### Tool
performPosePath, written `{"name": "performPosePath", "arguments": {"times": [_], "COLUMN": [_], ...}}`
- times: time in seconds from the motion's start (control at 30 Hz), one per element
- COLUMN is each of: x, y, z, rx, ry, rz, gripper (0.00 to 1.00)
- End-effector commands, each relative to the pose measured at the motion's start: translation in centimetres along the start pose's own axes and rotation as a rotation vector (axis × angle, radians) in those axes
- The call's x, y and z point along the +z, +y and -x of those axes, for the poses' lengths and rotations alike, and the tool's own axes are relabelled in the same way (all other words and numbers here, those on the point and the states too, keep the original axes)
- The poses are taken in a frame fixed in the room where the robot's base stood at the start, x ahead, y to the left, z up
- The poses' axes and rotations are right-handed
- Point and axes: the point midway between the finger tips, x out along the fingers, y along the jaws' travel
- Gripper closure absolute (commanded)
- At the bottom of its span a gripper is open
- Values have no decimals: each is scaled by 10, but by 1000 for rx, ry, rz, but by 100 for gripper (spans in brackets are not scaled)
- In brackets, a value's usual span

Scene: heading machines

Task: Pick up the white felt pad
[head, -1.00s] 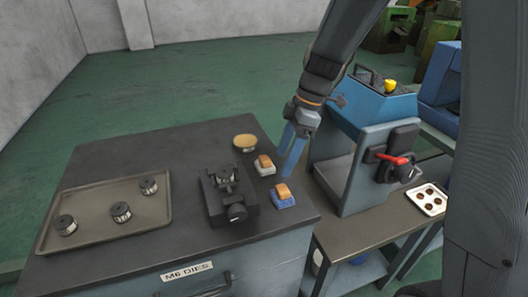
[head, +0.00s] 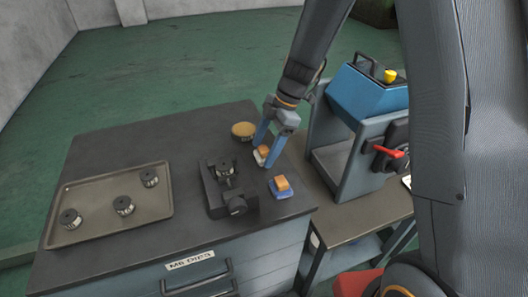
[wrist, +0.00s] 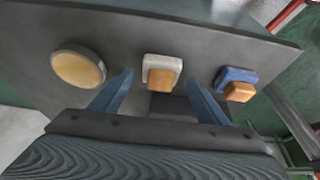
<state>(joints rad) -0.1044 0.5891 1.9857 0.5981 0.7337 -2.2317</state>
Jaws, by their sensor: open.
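The white felt pad (head: 259,158) with a tan block handle sits on the dark bench top, near its right edge. In the wrist view the white pad (wrist: 152,61) lies between and just beyond the fingertips. My gripper (head: 264,152) is open, with its two blue fingers pointing down around the pad in the head view, partly hiding it. In the wrist view the open gripper (wrist: 159,77) has a finger on each side of the pad, with gaps visible; nothing is gripped.
A similar blue pad (head: 283,194) with a tan block sits nearer the front. A round tan-topped object (head: 244,129) is behind the white pad. A dark vise-like fixture (head: 230,188) stands to the left, beside a tray (head: 95,205) of dies. A blue machine (head: 366,98) stands right.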

Motion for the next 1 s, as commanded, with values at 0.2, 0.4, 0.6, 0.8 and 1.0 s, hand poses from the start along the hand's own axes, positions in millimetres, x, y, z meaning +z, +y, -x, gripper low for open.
{"name": "performPosePath", "arguments": {"times": [0.2,0.4,0.6,0.8,1.0], "x": [1,2,2,2,0], "y": [0,0,0,0,1], "z": [-10,-10,-10,-10,-7], "rx": [1,1,1,1,3], "ry": [0,-1,-1,-1,-1], "rz": [-2,-2,-2,-2,-1], "gripper": [31,36,70,75,75]}}
